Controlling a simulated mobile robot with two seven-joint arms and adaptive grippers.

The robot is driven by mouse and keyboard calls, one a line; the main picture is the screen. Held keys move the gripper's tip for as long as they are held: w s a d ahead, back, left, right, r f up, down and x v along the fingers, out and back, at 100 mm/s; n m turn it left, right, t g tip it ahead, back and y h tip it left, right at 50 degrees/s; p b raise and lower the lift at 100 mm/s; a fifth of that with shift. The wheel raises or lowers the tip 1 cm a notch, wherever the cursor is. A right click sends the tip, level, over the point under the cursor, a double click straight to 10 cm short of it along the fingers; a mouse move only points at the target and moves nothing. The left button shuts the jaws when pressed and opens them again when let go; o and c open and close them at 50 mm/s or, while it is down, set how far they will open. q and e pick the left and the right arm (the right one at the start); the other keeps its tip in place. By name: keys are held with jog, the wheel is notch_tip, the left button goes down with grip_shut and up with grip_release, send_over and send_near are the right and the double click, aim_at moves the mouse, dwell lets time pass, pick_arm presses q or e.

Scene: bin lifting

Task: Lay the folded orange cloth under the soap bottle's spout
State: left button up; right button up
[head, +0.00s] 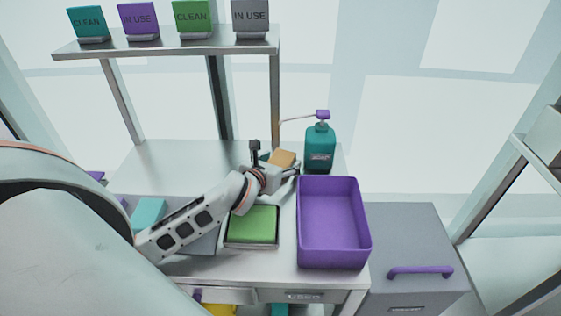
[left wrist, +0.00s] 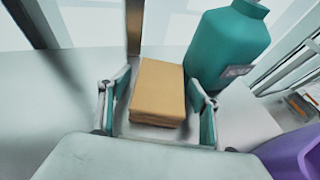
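The folded orange cloth (head: 284,157) lies on the white worktop, left of the teal soap bottle (head: 320,149). The bottle stands upright with a purple pump head (head: 323,114). Its thin spout (head: 298,119) points left, towards the space above the cloth. My left gripper (head: 276,161) is open around the cloth. In the left wrist view the cloth (left wrist: 159,90) sits between the two spread fingers, with a small gap on each side. The bottle (left wrist: 228,45) stands close beyond the right finger; its spout is out of that view. My right gripper is not in view.
A purple bin (head: 334,262) stands in front of the bottle. A green block in a tray (head: 252,245) lies below my left wrist. A shelf (head: 180,46) with several signs stands on posts at the back. A grey box (head: 410,240) with a purple handle is at right.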

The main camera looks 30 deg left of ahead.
pick_arm(q)
jog(key=shift+r, duration=0.25)
jog(key=v, duration=1.2)
jog(key=shift+f, duration=0.15)
jog(key=shift+s+d, duration=0.1)
jog(key=shift+s, duration=0.05)
